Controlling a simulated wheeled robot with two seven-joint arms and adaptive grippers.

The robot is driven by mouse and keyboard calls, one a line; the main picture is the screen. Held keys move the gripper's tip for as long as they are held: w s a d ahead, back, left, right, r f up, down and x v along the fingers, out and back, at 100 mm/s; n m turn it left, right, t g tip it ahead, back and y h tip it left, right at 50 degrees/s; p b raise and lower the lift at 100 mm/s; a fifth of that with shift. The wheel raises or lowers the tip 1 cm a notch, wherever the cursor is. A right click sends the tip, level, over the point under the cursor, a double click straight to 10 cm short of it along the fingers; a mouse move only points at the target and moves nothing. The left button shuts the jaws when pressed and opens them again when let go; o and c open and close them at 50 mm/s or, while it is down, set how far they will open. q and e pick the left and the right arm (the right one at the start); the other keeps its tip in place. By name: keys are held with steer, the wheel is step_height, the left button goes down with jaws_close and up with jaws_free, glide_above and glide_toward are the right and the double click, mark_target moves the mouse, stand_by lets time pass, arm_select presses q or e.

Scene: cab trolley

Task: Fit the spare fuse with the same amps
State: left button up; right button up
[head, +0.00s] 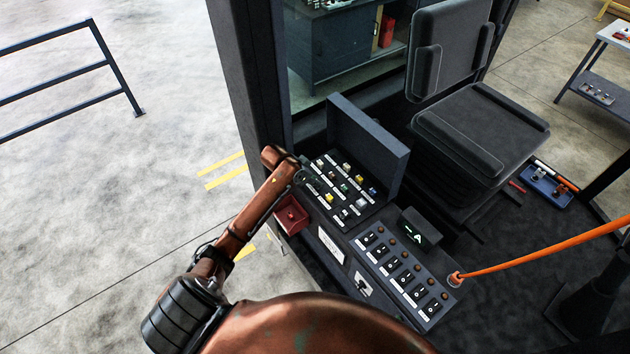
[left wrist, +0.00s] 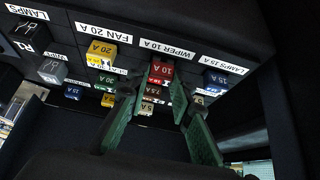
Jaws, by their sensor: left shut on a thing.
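My left gripper (head: 300,174) is at the left edge of the open fuse panel (head: 352,217). I cannot tell whether this fuse is fully seated. A yellow 20 A fuse (left wrist: 101,53) and a blue 15 A fuse (left wrist: 213,81) flank it. Between the fingers, a row includes a brown fuse (left wrist: 151,91) and a tan 5 A fuse (left wrist: 147,108). My right gripper is not in view.
A raised dark cover (head: 372,146) stands behind the fuse panel. A red box (head: 291,216) sits at the left.

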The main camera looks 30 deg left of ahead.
arm_select(q)
steer(key=shift+f, duration=0.3)
stand_by(0.4)
steer(key=o, duration=0.9)
steer(key=shift+s+r, duration=0.1)
steer(key=shift+r, duration=0.05)
steer(key=v, duration=1.1)
steer(key=shift+s+a+r, duration=0.15)
steer(key=shift+r, duration=0.15)
steer(key=shift+f, duration=0.1)
